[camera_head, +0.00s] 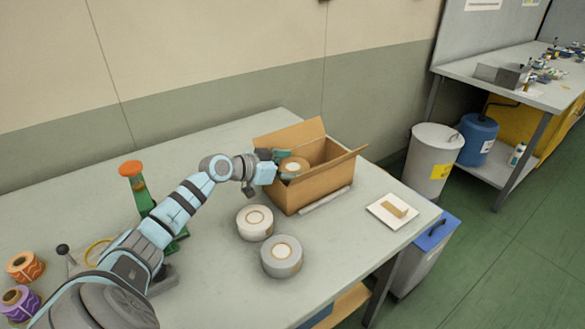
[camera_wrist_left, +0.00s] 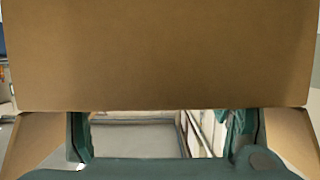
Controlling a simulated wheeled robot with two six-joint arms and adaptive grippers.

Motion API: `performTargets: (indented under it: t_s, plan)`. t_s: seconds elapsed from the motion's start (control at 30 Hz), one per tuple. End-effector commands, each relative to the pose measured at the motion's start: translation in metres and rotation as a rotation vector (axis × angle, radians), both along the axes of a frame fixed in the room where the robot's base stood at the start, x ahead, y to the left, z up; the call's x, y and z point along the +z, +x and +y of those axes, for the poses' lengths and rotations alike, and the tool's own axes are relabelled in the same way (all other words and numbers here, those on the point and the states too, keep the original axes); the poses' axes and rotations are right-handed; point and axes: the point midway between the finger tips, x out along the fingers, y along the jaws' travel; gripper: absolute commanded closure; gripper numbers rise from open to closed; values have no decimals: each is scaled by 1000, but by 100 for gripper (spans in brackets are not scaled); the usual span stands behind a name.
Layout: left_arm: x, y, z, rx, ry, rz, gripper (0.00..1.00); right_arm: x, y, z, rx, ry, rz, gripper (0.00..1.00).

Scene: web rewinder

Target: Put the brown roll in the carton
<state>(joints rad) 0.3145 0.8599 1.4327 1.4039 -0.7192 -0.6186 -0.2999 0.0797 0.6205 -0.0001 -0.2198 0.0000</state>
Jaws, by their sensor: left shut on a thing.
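The brown roll (camera_head: 293,168), with a pale core ring, is at the left part of the open carton (camera_head: 312,190). My left gripper (camera_head: 282,156) is shut on the roll and reaches over the carton's left side. How far the roll sits below the rim, and whether it touches the carton floor, I cannot tell. In the left wrist view the gripper fingers (camera_wrist_left: 160,135) show below a broad brown surface, which hides much of the view. The carton stands upright on the table with flaps raised. My right gripper is not in view.
On the table (camera_head: 205,290), a white roll (camera_head: 255,222) and a grey roll (camera_head: 281,256) lie in front of the carton. A white pad (camera_head: 391,211) lies right. A green tool with an orange knob (camera_head: 131,168) stands left, near orange (camera_head: 25,266) and purple (camera_head: 18,303) rolls.

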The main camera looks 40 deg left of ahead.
Motion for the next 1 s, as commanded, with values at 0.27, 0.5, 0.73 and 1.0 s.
performTargets:
  t_s: [0.27,0.5,0.73,1.0]
  plan:
    - [-9,-3,-2,-3,-11,22,18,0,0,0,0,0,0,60]
    - [8,-7,0,-1,-8,24,18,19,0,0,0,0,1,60]
    - [28,-51,15,-3,1,22,18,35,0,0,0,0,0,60]
    - [57,-89,25,0,-10,20,18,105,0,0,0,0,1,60]
